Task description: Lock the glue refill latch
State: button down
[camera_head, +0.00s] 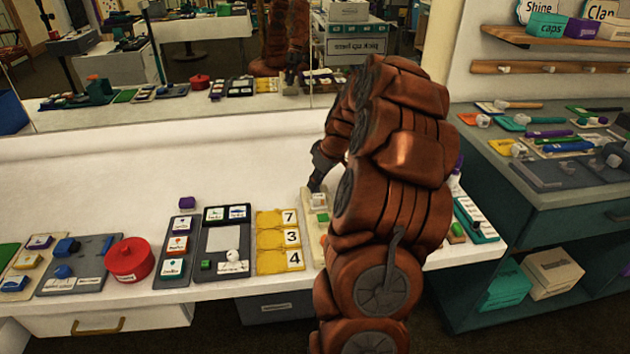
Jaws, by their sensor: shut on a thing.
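My gripper (316,183) points down at the far end of a narrow pale board (308,228) on the white counter. It is shut on a small part there, which looks like the latch; the fingers mostly hide it. A small whitish block (318,201) with a label too small to read sits just below the fingertips. A green piece (322,218) lies on the same board nearer the front. My arm covers the right side of this board, so the latch's position cannot be told.
Left of the board are a yellow number panel (270,241), a dark tray (242,219) and a round red container (129,259). A teal board (475,222) lies right of my arm. A mirror stands behind the counter. The counter's back left is mostly clear.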

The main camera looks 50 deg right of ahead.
jog(key=shift+s+a, duration=0.3)
jog(key=shift+s, duration=0.1)
jog(key=shift+f, duration=0.1)
jog(key=c, duration=1.1)
grip_release()
jog(key=v, duration=1.2)
